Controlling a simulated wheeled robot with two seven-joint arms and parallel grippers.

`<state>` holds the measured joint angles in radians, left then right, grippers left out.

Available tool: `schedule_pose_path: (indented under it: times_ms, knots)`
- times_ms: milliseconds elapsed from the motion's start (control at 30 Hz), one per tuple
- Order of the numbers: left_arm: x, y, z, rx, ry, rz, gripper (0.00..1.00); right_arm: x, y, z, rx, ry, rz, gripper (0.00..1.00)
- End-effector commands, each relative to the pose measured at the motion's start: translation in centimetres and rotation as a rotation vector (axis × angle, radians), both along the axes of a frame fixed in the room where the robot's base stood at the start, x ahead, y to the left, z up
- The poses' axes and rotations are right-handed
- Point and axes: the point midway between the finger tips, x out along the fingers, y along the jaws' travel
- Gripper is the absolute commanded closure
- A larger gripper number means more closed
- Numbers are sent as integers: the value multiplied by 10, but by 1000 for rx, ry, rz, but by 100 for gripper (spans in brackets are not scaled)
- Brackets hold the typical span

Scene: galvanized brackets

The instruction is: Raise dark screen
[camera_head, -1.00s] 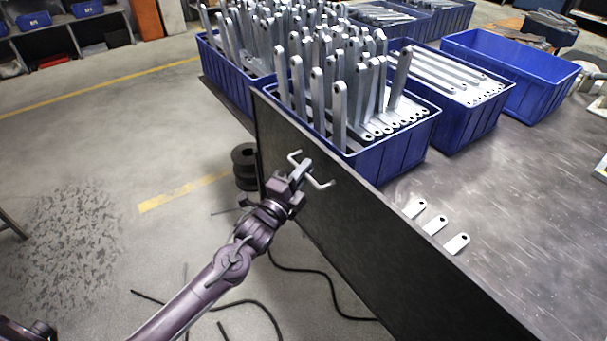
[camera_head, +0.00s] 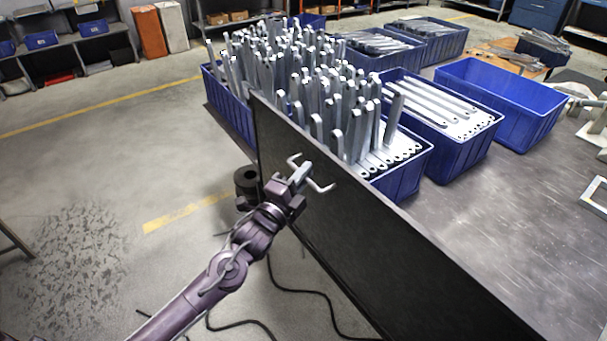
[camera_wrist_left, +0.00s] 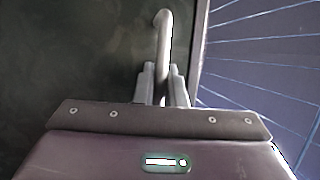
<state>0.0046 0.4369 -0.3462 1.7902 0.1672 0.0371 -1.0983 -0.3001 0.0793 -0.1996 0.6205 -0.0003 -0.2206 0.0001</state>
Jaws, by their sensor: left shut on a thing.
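The dark screen (camera_head: 345,240) is a flat black panel standing upright along the near left edge of the table, its top edge above the tabletop. A pale bent handle (camera_head: 322,188) sticks out from its face. My left gripper (camera_head: 301,175) is shut on this handle, in front of the screen. In the left wrist view the handle (camera_wrist_left: 163,35) runs between the two fingers (camera_wrist_left: 163,85), with the dark screen (camera_wrist_left: 70,60) behind. My right gripper is not in view.
Blue bins (camera_head: 403,180) packed with upright metal brackets (camera_head: 300,80) stand just behind the screen. An empty blue bin (camera_head: 505,105) is further right. A black spool (camera_head: 247,180) and cables (camera_head: 310,292) lie on the floor. The table's right part (camera_head: 520,215) is mostly clear.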

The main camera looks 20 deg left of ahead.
Motion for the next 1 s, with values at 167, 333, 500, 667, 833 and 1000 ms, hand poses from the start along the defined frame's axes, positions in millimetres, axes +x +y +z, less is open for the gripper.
schedule_pose_path:
  times_ms: [167, 333, 500, 667, 833, 1000]
  knots:
    - [1, 1, 9, -5, -18, 2, 83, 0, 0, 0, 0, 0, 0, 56]
    - [1, 1, 7, -4, -14, 2, 67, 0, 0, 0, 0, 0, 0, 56]
    - [1, 1, 5, -3, -10, 2, 67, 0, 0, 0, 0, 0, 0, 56]
    - [-7, 3, 1, -2, -8, 2, 67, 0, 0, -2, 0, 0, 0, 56]
    - [-32, 9, -5, -1, -7, 0, 67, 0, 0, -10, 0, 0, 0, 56]
    - [-57, 16, -8, -1, -9, 0, 67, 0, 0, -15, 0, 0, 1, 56]
